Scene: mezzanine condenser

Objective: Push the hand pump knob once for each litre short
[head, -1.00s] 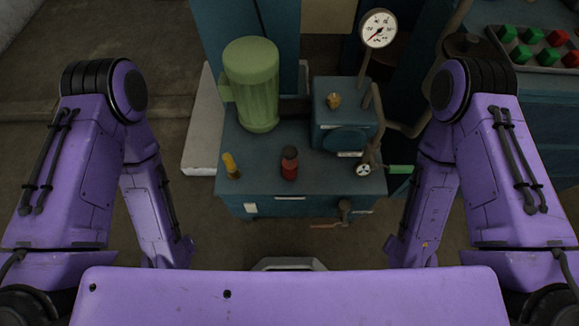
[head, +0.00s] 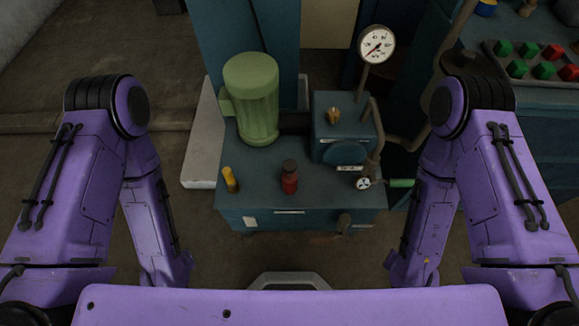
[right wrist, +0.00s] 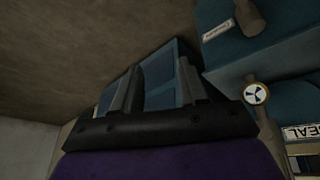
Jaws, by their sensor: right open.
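The teal hydraulic unit (head: 255,218) stands ahead of me in the head view. On its top are a black-capped red knob (head: 289,180), a yellow post (head: 230,180) and a brass-coloured knob (head: 333,115) on a raised block. I cannot tell for sure which is the hand pump knob. A white dial gauge (head: 376,45) stands behind the block; its figures are too small to read surely. My right gripper (right wrist: 160,80) is open and looks empty in the right wrist view, beside the unit. My left gripper is out of view.
A green motor (head: 251,98) rises at the unit's back left. A small round black-and-white dial (head: 363,183) and a green handle (head: 401,183) sit at its right corner. A tray (head: 510,74) of red and green blocks is at far right.

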